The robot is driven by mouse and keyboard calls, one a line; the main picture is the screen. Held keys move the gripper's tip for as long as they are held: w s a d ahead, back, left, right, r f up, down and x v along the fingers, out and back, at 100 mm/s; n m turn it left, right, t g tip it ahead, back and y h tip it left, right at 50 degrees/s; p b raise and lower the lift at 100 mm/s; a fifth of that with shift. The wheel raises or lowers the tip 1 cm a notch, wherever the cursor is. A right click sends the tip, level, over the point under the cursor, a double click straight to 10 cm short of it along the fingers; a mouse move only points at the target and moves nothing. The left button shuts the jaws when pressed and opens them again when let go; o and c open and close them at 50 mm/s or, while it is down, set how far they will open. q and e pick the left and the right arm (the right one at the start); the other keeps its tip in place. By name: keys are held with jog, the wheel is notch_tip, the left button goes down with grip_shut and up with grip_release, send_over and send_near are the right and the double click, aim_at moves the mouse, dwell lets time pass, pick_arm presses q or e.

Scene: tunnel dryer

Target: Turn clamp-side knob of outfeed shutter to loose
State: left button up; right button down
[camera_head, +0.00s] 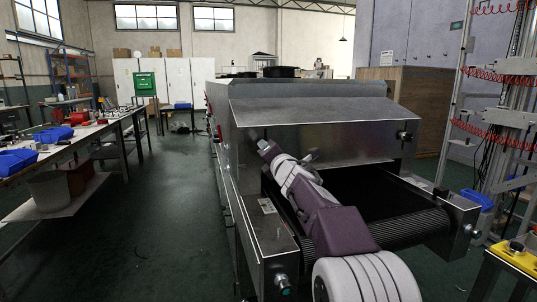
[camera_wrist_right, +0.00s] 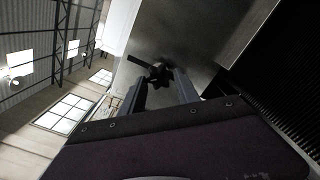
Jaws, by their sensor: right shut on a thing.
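The outfeed shutter (camera_head: 320,118) is a sloping metal flap across the end of the tunnel dryer. A black knob (camera_wrist_right: 158,74) with a lever-like bar is at the shutter's left side in the wrist view. My right gripper (camera_wrist_right: 161,80) is shut on this knob, a finger on each side of it. In the head view my right gripper (camera_head: 264,147) reaches the shutter's left end and hides the knob there. Another black knob (camera_head: 403,136) sits at the shutter's right end, untouched. My left gripper is not in view.
The dark conveyor belt (camera_head: 400,228) runs out below the shutter, between metal side rails (camera_head: 262,228). A long workbench (camera_head: 75,135) with blue and red bins stands left, across a clear floor aisle (camera_head: 180,220). A yellow-topped stand (camera_head: 517,256) is at the lower right.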

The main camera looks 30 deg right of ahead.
dwell(0.4)
jog(key=c, duration=0.9)
grip_release()
jog(key=v, duration=0.9)
